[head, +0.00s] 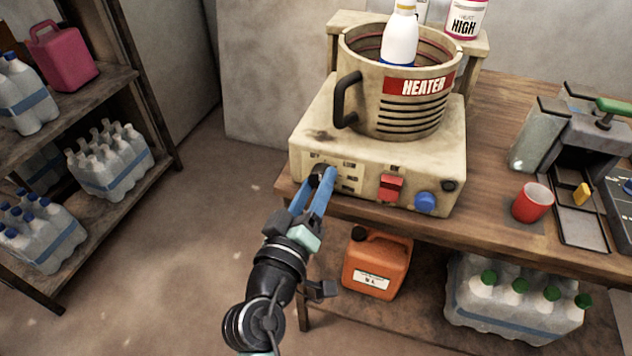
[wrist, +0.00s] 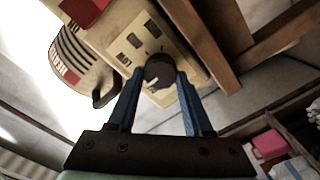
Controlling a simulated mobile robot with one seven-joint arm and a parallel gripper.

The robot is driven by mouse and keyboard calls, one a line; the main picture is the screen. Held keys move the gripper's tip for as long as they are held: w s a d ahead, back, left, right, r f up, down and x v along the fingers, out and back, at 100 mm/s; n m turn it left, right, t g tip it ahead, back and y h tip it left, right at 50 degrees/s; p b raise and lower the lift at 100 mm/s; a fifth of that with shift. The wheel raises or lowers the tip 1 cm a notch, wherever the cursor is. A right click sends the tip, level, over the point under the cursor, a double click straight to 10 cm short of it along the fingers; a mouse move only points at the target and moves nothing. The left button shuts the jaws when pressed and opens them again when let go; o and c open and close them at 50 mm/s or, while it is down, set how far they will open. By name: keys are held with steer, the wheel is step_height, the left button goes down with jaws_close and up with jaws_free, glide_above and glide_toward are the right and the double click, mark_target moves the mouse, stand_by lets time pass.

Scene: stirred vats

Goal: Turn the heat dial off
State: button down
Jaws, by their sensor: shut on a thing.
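The heater (head: 410,90) is a cream unit on the wooden table with a round pot labelled HEATER on top. It also shows tilted in the wrist view (wrist: 115,25). The black heat dial (head: 318,171) sits at the left end of its front panel. My gripper (head: 322,182) is shut on this dial, with one blue finger on each side. In the wrist view, the dial (wrist: 159,72) is between the blue fingertips and a pale mark shows on its face. The fingers hide part of the dial in the head view.
A red switch (head: 390,187) and a blue knob (head: 425,202) are on the same panel. A white bottle (head: 400,38) stands in the pot. A red cup (head: 532,203) is on the table at right. An orange canister (head: 376,264) is below.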

stand_by(0.5)
steer(key=shift+c, duration=1.5)
jaws_free()
steer(key=b+v, duration=0.1)
steer(key=v, duration=1.2)
